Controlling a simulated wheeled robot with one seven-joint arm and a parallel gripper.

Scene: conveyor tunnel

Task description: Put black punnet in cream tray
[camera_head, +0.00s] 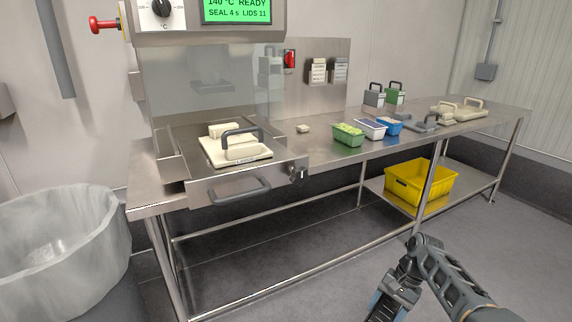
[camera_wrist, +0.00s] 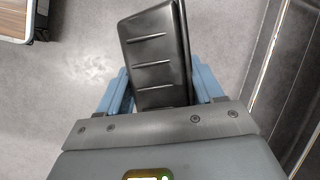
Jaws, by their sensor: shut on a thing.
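The black punnet (camera_wrist: 158,55) is between the blue fingers of my gripper (camera_wrist: 162,92) in the wrist view, ribbed side showing and tilted. My gripper is shut on it, above bare grey floor. In the head view my gripper (camera_head: 388,297) is low at the bottom right, in front of the bench and apart from it; the punnet cannot be made out there. A cream tray-like plate (camera_head: 215,152) with a dark handle sits in the sealing machine's drawer. Another cream piece (camera_head: 470,113) with handles lies at the bench's far right. Which is the cream tray is unclear.
Green (camera_head: 348,135), white (camera_head: 370,128) and blue (camera_head: 390,125) tubs stand on the steel bench (camera_head: 325,153). A yellow crate (camera_head: 421,181) sits on the lower shelf. A lined bin (camera_head: 65,245) stands at left. The drawer handle (camera_head: 238,190) juts forward. Floor in front is clear.

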